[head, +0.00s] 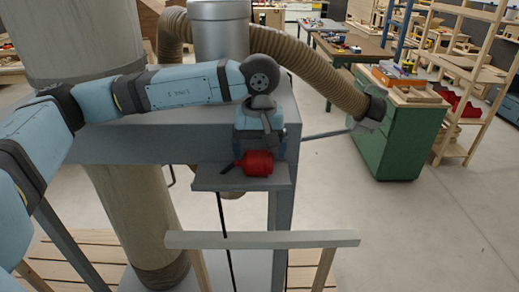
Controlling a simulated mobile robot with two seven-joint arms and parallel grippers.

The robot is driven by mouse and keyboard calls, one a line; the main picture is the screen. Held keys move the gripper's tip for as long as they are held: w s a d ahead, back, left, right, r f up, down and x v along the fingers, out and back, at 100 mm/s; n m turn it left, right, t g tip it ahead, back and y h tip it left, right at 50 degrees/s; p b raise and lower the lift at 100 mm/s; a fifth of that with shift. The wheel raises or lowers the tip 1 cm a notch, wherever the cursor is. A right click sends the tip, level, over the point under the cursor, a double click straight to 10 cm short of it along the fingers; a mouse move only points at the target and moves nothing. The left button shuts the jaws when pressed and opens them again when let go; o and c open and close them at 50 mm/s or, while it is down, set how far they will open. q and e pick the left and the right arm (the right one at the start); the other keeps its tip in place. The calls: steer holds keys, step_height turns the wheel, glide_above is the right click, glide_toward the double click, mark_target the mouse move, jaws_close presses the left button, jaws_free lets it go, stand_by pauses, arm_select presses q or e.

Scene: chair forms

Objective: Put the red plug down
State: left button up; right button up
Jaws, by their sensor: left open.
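The red plug (257,163) is a short red cylinder with a dark end at its left. It is at a small grey shelf (240,181) on the front of the grey machine frame. My left gripper (262,147) reaches in from the left and is directly above and behind the plug. Its jaws are open, but its fingertips are largely hidden. I cannot tell whether the plug touches the jaws. My right gripper is not in view.
A pale wooden bar (262,240) stands in front, below the shelf. A ribbed hose (315,72) runs behind my arm to a green cabinet (395,135) at the right. Large pale cylinders stand at the left.

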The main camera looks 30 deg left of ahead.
mark_target(259, 154)
arm_select(q)
step_height(259, 154, up, 12)
steer(key=b, duration=0.2)
steer(key=shift+f, duration=0.25)
steer(key=shift+s, duration=0.1)
